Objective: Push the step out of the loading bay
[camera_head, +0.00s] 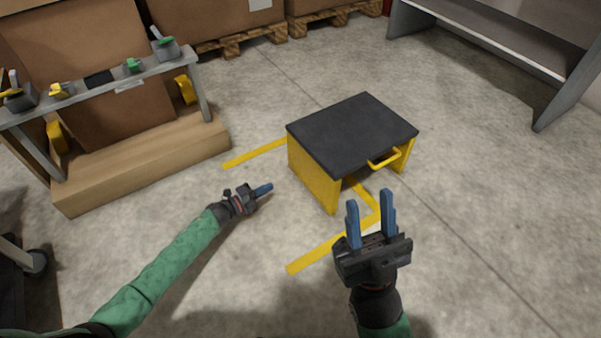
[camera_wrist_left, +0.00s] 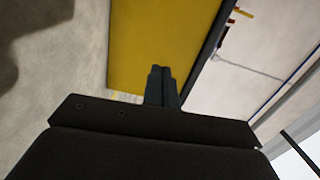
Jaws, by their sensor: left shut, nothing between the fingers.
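The step (camera_head: 350,132) has a black top and yellow sides and stands upright on the floor. A yellow handle (camera_head: 384,159) is on its near right side. Yellow floor tape (camera_head: 320,252) marks the bay, and the step stands partly over its right-hand lines. My left gripper (camera_head: 264,189) is shut and empty, low and just left of the step's yellow side, with a gap between in the head view. In the left wrist view the shut fingers (camera_wrist_left: 162,86) point at the yellow side panel (camera_wrist_left: 160,40). My right gripper (camera_head: 371,217) is open and empty, in front of the step.
A dispenser rack (camera_head: 105,82) with a wooden base (camera_head: 150,165) stands at the left. Cardboard boxes on pallets (camera_head: 240,42) are at the back. A grey bench (camera_head: 480,50) is at the back right. The floor right of the step is clear.

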